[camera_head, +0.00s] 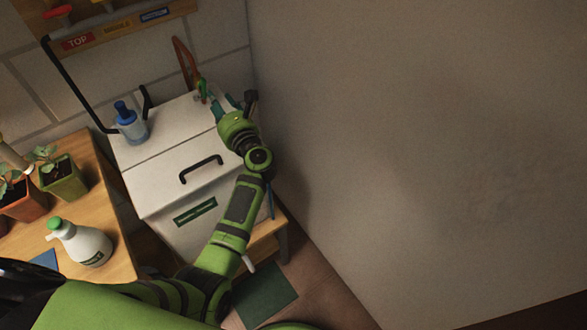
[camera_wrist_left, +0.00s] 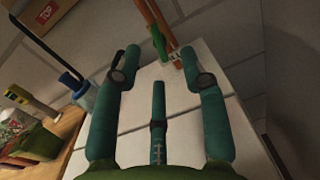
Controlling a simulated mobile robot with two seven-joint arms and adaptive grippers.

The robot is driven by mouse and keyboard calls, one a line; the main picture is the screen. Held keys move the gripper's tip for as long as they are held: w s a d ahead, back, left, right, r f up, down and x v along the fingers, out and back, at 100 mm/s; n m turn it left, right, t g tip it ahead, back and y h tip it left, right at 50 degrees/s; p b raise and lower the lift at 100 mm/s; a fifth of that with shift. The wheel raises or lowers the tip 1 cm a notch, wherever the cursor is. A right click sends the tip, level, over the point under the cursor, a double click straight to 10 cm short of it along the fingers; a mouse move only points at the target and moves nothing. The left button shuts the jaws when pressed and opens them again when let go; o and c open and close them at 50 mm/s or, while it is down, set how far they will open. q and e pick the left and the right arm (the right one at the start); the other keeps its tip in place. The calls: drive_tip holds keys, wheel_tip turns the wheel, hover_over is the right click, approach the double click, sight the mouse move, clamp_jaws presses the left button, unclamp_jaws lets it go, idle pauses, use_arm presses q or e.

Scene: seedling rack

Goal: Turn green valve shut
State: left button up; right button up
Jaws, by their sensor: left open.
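The green valve (camera_head: 202,88) is a small green handle on the orange pipe (camera_head: 183,62) at the wall, behind the white box. In the left wrist view the green handle (camera_wrist_left: 158,42) stands just beyond the fingertips, roughly centred between them, with the orange pipe (camera_wrist_left: 152,15) beside it. My left gripper (camera_head: 212,102) is open, its teal fingers over the rear of the box and pointing at the valve. The wrist view shows both fingers apart with nothing held (camera_wrist_left: 160,58). I cannot tell whether a finger touches the handle. My right gripper is not in view.
The white box (camera_head: 160,187) has black handles and a blue-capped bottle (camera_head: 131,125) on top. A wooden table (camera_head: 115,215) at left holds potted seedlings (camera_head: 63,178) and a spray bottle (camera_head: 80,243). A labelled board (camera_head: 118,30) is above. A bare wall (camera_head: 420,130) bounds the right.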

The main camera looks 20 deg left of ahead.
use_arm(q)
drive_tip(key=s+d+r+m+t+h, duration=0.1)
drive_tip(key=d+r+m+t+h, duration=0.3)
drive_tip(key=d+m+t+h, duration=1.05)
drive_tip(key=s+d+f+m+g+h, duration=0.2)
drive_tip(key=s+d+f+m+g, duration=0.1)
drive_tip(key=m+g, duration=0.4)
drive_tip(key=s+d+f+m+g+h, duration=0.2)
drive_tip(key=s+f+m+g, duration=0.4)
drive_tip(key=m, duration=0.8)
drive_tip(key=shift+s+d+f+g+h, duration=0.15)
drive_tip(key=shift+s+d+g+h, duration=0.2)
drive_tip(key=shift+d, duration=0.55)
